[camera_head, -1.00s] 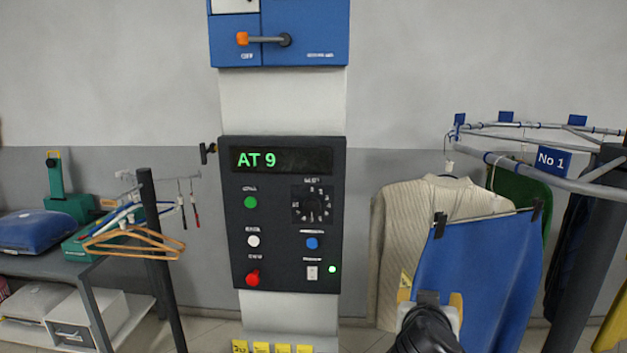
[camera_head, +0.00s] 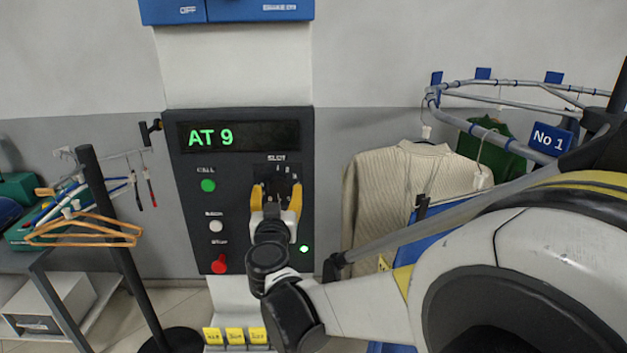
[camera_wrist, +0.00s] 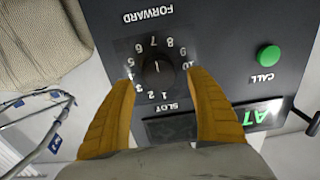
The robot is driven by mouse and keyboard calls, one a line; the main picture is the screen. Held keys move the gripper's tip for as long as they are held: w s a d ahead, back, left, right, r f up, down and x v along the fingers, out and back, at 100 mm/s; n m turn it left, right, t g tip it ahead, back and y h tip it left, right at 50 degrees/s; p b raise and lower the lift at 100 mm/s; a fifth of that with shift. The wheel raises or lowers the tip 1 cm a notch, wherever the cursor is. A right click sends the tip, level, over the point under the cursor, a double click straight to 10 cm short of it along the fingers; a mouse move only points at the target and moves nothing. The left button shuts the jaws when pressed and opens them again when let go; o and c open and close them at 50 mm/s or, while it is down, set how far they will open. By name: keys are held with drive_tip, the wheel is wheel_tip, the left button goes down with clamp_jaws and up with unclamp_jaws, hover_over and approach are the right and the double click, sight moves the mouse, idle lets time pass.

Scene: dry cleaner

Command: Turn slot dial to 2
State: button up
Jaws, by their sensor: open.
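The slot dial is a small dark round knob (camera_wrist: 158,74) ringed by white numbers on the black control panel (camera_head: 190,250). In the wrist view the panel appears upside down; a short light mark on the knob points roughly toward the 7 side, but I cannot read its exact setting. My gripper (camera_head: 277,190) is open in front of the dial. Its yellow fingers stand on either side of the knob in the wrist view, with gaps between them and it. In the head view my gripper partly covers the dial. The display (camera_head: 238,136) reads AT 9.
A green CALL button (camera_head: 208,185), a white button (camera_head: 216,226) and a red knob (camera_head: 219,264) line the panel's left. Hangers (camera_head: 85,230) hang at left.

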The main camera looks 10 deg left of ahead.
drive_tip(key=shift+x, duration=1.1)
drive_tip(key=shift+c, duration=0.5)
drive_tip(key=c, duration=1.1)
